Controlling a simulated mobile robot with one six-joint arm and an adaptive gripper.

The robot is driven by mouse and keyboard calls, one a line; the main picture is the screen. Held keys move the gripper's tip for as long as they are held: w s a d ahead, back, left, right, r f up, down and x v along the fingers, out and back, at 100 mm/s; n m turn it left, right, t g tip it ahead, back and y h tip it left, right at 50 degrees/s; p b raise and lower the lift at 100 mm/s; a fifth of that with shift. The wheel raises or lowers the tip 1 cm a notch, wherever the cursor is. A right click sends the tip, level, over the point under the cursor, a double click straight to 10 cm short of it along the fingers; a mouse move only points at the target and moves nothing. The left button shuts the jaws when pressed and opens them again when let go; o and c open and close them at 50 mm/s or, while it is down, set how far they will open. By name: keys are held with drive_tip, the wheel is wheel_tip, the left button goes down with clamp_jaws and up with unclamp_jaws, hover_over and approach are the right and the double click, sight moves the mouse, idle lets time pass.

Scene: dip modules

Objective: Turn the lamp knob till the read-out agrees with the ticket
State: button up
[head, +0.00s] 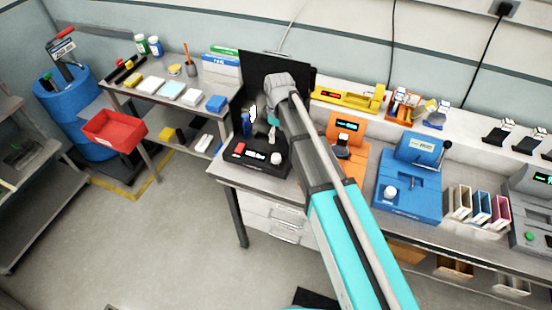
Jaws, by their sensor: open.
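A black device (243,172) stands at the left end of the workbench. Its front has a red button (239,148), a small lit read-out (256,154) whose digits are too small to read, and a pale round knob (277,158) at the right, which I take for the lamp knob. My gripper (266,130) is above the back part of this device, partly hidden by my own wrist. It looks open and apart from the knob. I cannot pick out the ticket for certain.
A black upright panel (262,66) stands behind the device. An orange unit (349,125) with a display and a blue unit (408,200) with a pale knob stand to the right. A side table (196,112) with small boxes and a red bin (114,130) are at the left.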

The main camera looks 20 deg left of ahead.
sight(276, 156)
drive_tip(key=shift+s+f+b, duration=0.2)
drive_tip(key=shift+f+b, duration=2.45)
drive_tip(key=shift+f, duration=0.15)
drive_tip(key=shift+s+f+b, duration=0.15)
drive_tip(key=shift+f+b, duration=2.5)
drive_tip(key=shift+f, duration=0.15)
drive_tip(key=c, duration=1.2)
drive_tip(key=shift+o, duration=0.2)
